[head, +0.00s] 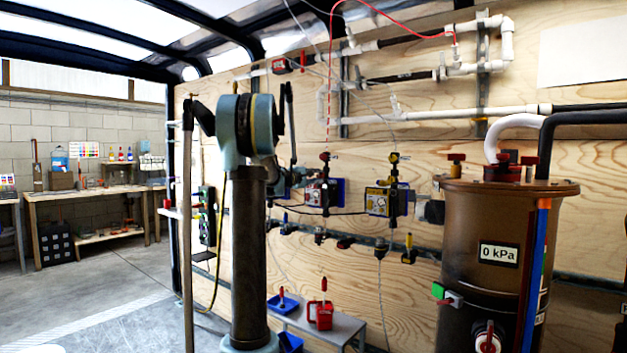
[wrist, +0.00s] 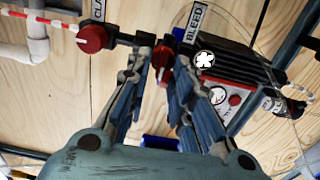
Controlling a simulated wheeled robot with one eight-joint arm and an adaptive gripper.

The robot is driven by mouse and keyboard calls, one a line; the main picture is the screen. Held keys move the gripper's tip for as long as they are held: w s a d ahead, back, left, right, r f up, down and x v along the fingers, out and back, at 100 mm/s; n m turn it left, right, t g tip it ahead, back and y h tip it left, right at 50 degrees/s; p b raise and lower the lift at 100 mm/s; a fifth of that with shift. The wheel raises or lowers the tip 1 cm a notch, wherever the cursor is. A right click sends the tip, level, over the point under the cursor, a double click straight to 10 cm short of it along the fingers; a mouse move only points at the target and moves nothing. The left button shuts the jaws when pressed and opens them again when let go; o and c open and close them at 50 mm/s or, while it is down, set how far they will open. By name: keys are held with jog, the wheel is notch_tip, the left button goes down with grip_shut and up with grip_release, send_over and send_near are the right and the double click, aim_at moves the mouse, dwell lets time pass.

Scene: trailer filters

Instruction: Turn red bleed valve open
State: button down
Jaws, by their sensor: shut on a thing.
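In the wrist view, the red bleed valve (wrist: 162,56) is a small red handle on a dark pipe, just left of the BLEED label (wrist: 194,22). My gripper (wrist: 164,72) reaches up to it with one ridged blue-grey finger on each side. Its jaws are shut on the red handle, which shows between the fingertips. The lower part of the valve is partly hidden by the fingers. In the head view, my arm blocks much of the area around the gripper, and I cannot make out the grip there.
A second red knob (wrist: 91,38) sits close to the left finger. A white handwheel (wrist: 205,58) and a red gauge box (wrist: 228,101) lie close on the right. In the head view, a brown tank (head: 470,220) stands right and a small bench (head: 345,325) stands low by the wall.

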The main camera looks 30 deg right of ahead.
jog(key=shift+w+a+f, duration=0.1)
jog(key=c, duration=1.5)
grip_release()
jog(key=shift+w, duration=0.1)
jog(key=shift+c, duration=0.2)
jog(key=v, duration=1.2)
jog(key=shift+f, duration=0.15)
